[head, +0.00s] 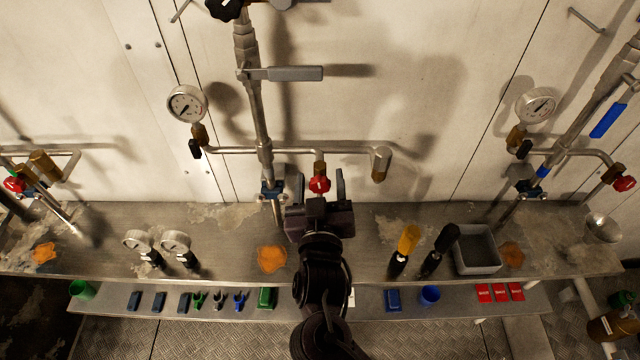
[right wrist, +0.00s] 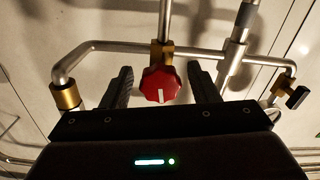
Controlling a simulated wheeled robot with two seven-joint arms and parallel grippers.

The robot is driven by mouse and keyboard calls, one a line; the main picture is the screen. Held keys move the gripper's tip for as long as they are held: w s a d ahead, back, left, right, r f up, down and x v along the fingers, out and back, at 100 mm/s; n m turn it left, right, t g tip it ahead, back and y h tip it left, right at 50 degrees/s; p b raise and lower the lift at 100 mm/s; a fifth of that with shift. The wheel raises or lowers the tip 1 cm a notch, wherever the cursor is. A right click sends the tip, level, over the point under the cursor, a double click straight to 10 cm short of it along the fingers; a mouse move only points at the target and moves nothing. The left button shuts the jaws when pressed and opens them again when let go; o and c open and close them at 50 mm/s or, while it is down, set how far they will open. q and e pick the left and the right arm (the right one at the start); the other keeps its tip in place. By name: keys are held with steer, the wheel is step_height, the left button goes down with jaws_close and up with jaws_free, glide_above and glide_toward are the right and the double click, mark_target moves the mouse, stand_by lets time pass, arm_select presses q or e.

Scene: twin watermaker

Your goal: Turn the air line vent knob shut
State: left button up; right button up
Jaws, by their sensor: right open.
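A red knob (head: 319,184) with a white mark sits on a brass valve on the middle pipe assembly. In the right wrist view the knob (right wrist: 160,84) shows between my fingers, its white mark pointing roughly straight down in the picture. My right gripper (head: 318,186) is open, with one finger on each side of the knob. In the right wrist view both fingers (right wrist: 161,85) look apart from the knob, with a gap on each side. Which line this knob belongs to is not labelled in view. My left gripper is not in view.
More red knobs are at the left (head: 14,184) and right (head: 624,183) assemblies.

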steer(key=shift+c, duration=0.2)
steer(key=c, duration=0.9)
steer(key=shift+m, duration=1.1)
steer(key=o, duration=0.9)
steer(key=shift+o, duration=0.2)
